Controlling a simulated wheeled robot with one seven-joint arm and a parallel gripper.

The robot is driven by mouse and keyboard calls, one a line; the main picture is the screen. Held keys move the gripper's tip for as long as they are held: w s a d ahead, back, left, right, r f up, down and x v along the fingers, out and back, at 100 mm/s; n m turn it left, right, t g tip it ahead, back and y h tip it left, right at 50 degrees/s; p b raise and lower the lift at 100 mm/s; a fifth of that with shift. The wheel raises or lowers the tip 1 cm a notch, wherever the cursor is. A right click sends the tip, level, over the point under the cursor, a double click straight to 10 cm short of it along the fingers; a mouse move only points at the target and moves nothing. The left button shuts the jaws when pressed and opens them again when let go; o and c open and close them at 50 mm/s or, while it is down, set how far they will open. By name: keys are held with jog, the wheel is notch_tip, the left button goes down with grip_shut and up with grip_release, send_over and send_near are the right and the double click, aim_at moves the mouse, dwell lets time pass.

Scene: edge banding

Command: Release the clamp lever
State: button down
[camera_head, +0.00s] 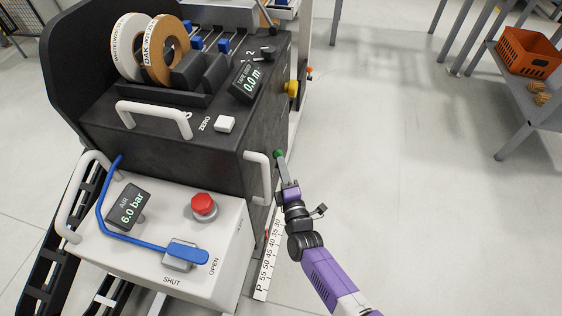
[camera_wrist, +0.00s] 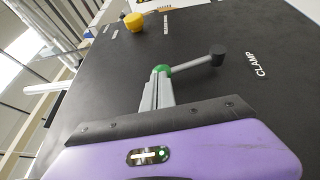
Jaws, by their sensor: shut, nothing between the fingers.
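A yellow knob (camera_wrist: 134,22) sits farther along the panel. A white handle (camera_head: 257,178) stands out near my gripper. The white box has a red button (camera_head: 204,206) and a blue valve lever (camera_head: 187,252). Open floor lies right; an orange crate (camera_head: 528,52) sits on a shelf.

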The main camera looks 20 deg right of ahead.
jog(key=w+d+r+m+g+y+p, duration=0.1)
jog(key=w+d+r+m+g+p, duration=0.1)
jog(key=w+d+g+p, duration=0.3)
jog(key=shift+w+d+m+g+y+p, duration=0.4)
jog(key=shift+w+g+p, duration=0.65)
jog(key=shift+p, duration=1.15)
jog(key=shift+w+a, duration=0.15)
jog(key=shift+w, duration=0.05)
